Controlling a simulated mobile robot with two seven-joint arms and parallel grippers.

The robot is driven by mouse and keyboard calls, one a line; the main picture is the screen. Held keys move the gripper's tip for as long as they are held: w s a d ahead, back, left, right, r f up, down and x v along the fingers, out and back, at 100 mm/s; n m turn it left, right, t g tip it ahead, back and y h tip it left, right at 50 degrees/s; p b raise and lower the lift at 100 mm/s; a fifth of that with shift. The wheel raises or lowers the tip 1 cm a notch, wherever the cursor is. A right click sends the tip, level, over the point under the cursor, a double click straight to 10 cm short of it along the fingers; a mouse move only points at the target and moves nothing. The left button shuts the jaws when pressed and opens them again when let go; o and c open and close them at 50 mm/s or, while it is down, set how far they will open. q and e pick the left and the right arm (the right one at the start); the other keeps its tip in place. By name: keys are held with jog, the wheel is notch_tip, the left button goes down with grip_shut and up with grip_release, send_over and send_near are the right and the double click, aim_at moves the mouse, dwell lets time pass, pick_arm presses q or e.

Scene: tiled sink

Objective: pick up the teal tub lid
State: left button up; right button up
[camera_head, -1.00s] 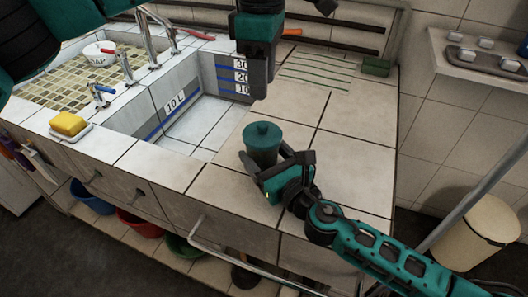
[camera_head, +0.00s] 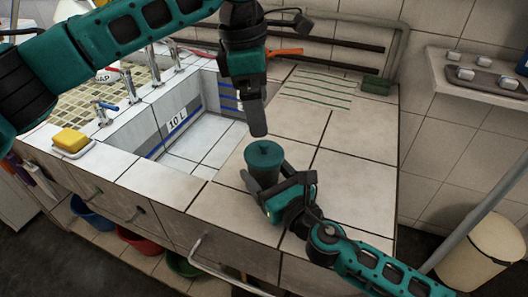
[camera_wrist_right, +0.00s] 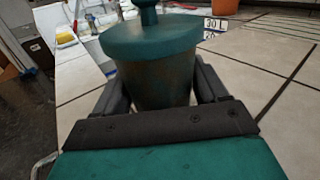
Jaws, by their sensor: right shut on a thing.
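The teal tub lid (camera_head: 264,149) sits on top of the dark teal tub (camera_head: 263,172), which stands upright on the tiled counter. In the right wrist view the lid (camera_wrist_right: 152,37) rests level on the tub (camera_wrist_right: 156,83), with a small knob on top. My right gripper (camera_head: 273,184) is shut on the tub's body, one finger on each side, below the lid. My left gripper (camera_head: 258,128) points down just above and behind the lid, apart from it. Its fingers overlap in view, so their opening cannot be told.
The sunken sink basin (camera_head: 203,135) lies left of the tub. A yellow sponge (camera_head: 71,139) lies at the counter's left. Tiles right of the tub are clear.

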aim_at(263, 143)
pick_arm(q)
jog(key=f, duration=0.5)
jog(key=d+f, duration=0.1)
jog(key=f, duration=0.2)
jog(key=shift+s+f, duration=0.15)
jog(key=shift+f, duration=0.1)
jog(key=shift+c, duration=0.5)
jog(key=c, duration=0.8)
jog(key=shift+o, duration=0.2)
jog(key=shift+r, duration=0.1)
notch_tip(263, 143, up, 10)
pick_arm(e)
jog(key=o, duration=1.2)
